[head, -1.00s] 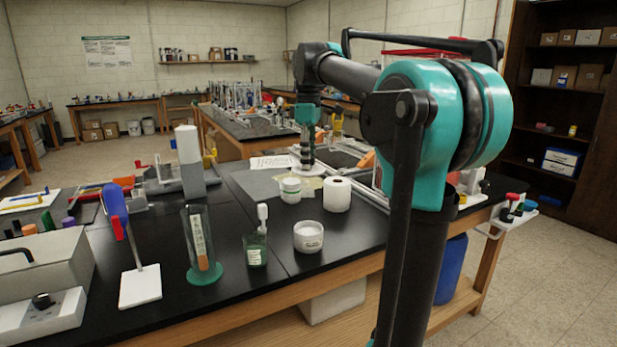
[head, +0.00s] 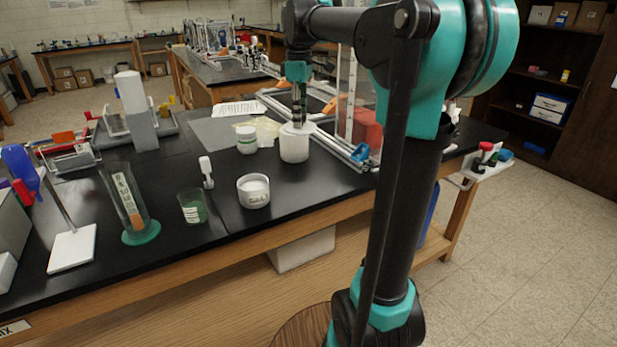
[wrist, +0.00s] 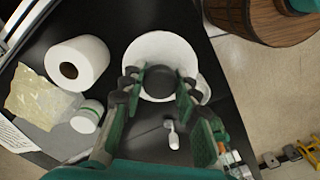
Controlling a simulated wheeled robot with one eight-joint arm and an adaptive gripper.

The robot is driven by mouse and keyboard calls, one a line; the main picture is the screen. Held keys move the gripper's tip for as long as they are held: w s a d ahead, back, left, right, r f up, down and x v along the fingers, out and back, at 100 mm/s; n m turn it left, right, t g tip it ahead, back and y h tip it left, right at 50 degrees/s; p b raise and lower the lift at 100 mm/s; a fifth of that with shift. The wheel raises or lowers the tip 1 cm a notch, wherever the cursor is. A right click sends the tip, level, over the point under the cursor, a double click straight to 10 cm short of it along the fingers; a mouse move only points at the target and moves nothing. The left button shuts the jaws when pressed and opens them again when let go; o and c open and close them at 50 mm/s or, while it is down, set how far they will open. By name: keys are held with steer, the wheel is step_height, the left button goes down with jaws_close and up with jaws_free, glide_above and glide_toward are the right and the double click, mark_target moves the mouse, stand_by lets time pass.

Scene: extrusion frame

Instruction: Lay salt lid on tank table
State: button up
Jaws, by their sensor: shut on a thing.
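The salt lid, a white disc with a dark knob (wrist: 152,44), is held by the knob in my gripper (wrist: 160,80). In the head view the lid (head: 288,129) hangs roughly level below my gripper (head: 299,120), in line with the top of a white paper roll. The wrist view shows that roll (wrist: 90,52) to the left of the lid. A white open jar with pale contents (head: 254,191) stands nearer the bench's front edge. A white rim shows partly behind the lid in the wrist view. I cannot tell which table is the tank table.
The black bench (head: 185,262) also holds a small white-lidded jar (head: 246,138), a green beaker (head: 192,207), a glass cylinder (head: 130,205) and a spoon (head: 206,171). A metal frame with a clear panel (head: 347,95) stands behind. Another bench (head: 215,70) is farther back.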

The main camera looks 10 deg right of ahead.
step_height(320, 180, down, 18)
steer(key=shift+f, duration=0.25)
stand_by(0.4)
steer(key=o, duration=1)
steer(key=shift+f, duration=0.1)
steer(key=shift+o, duration=0.2)
step_height(320, 180, up, 12)
